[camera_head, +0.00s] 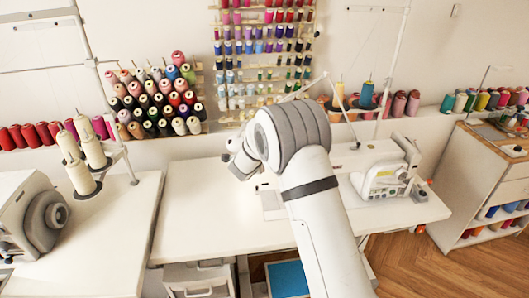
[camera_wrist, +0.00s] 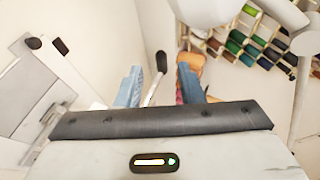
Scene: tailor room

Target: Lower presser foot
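The white sewing machine (camera_head: 385,180) stands on the right part of the middle table, partly hidden behind my arm. My gripper's blue fingers (camera_wrist: 160,84) show in the wrist view, spread apart. Between them is a thin metal lever with a black tip (camera_wrist: 161,62). It looks like the presser foot lever, but I cannot be sure. The lever stands in the gap with space on both sides, and no grip on it shows. The presser foot itself cannot be made out. In the head view my arm hides the fingers and the machine's needle side.
A white table (camera_head: 200,215) carries the machine; its left part is clear. Another machine (camera_head: 35,215) and cream thread cones (camera_head: 88,155) stand at the left. Thread racks line the wall. A shelf unit (camera_head: 480,185) stands at the right. A grey plate (camera_wrist: 35,90) shows in the wrist view.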

